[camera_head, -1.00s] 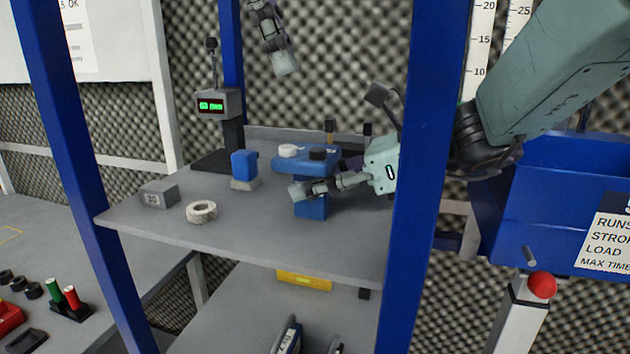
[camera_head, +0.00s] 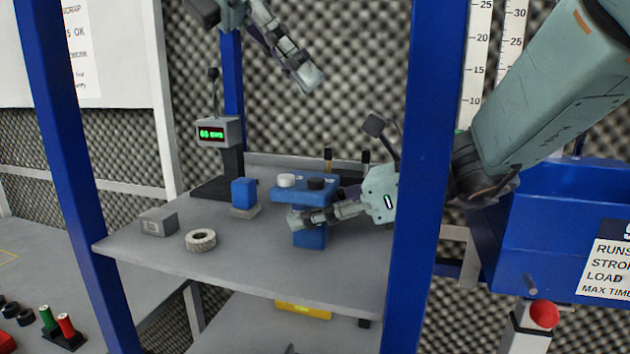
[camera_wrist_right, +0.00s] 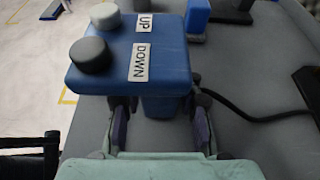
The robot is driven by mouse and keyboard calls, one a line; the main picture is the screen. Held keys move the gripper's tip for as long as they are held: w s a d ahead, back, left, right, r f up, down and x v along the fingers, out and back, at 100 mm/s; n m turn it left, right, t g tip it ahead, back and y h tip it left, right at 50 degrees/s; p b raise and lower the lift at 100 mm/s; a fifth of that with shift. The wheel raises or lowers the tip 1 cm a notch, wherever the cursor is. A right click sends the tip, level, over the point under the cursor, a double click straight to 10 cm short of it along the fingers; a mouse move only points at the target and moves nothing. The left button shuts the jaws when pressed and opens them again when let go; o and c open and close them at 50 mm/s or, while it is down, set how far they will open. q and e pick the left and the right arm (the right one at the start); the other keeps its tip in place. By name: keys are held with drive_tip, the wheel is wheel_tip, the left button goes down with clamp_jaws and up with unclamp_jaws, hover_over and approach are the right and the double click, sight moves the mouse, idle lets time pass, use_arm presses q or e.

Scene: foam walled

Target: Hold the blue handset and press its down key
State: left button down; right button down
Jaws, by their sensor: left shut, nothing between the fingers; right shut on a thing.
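The blue handset (camera_head: 310,238) stands upright on the grey shelf. It has a wide head with a white key and a dark key on top. In the right wrist view the handset (camera_wrist_right: 160,62) shows labels: UP beside the light key (camera_wrist_right: 105,16) and DOWN beside the dark down key (camera_wrist_right: 91,55). My right gripper (camera_head: 300,220) is shut around the handset's stem below the head; its fingers (camera_wrist_right: 158,125) lie on both sides of the stem. My left gripper (camera_head: 312,80) is shut and empty, high above the handset, apart from it.
A blue block (camera_head: 243,192) on a grey base, a grey box (camera_head: 158,222) and a tape roll (camera_head: 201,240) lie left of the handset. A display on a post (camera_head: 218,131) stands behind. A blue frame post (camera_head: 425,150) rises in front of my right arm.

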sight(310, 179)
use_arm(q)
drive_tip(key=n, duration=0.1)
drive_tip(key=d+n+h, duration=0.1)
drive_tip(key=n, duration=0.1)
drive_tip(key=shift+w+d, duration=0.2)
drive_tip(key=shift+w, duration=0.15)
use_arm(e)
drive_tip(key=shift+w+d, duration=0.1)
use_arm(q)
drive_tip(key=shift+a+r, duration=0.1)
drive_tip(key=shift+a, duration=0.05)
drive_tip(key=shift+f, duration=4.45)
drive_tip(key=shift+f, duration=0.15)
drive_tip(key=shift+f, duration=0.25)
